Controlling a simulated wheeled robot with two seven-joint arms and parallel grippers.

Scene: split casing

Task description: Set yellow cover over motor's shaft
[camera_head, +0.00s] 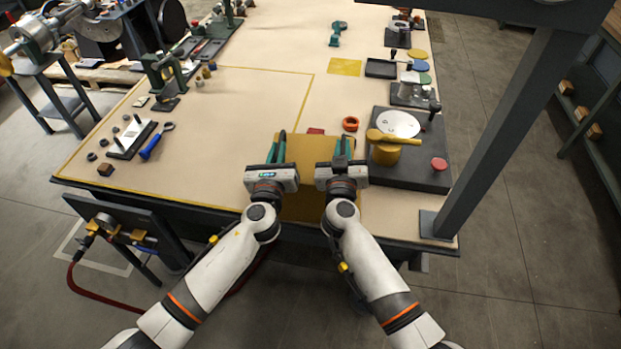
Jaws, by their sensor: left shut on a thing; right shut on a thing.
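The yellow cover (308,155) is a broad box-like piece at the front middle of the table, between and partly below my grippers. My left gripper (276,148) is shut on its left side. My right gripper (343,148) is shut on its right side. The cover's near part shows between my wrists and reaches the table's front edge. I cannot tell whether it touches the table. I cannot make out the motor or its shaft; the cover and my grippers hide what is beneath them.
Right of my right gripper, a dark plate (415,178) carries a silver disc (398,124), a yellow cylinder (386,154) and a red knob (439,164). An orange ring (350,124) lies behind. A grey post (500,120) stands at right.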

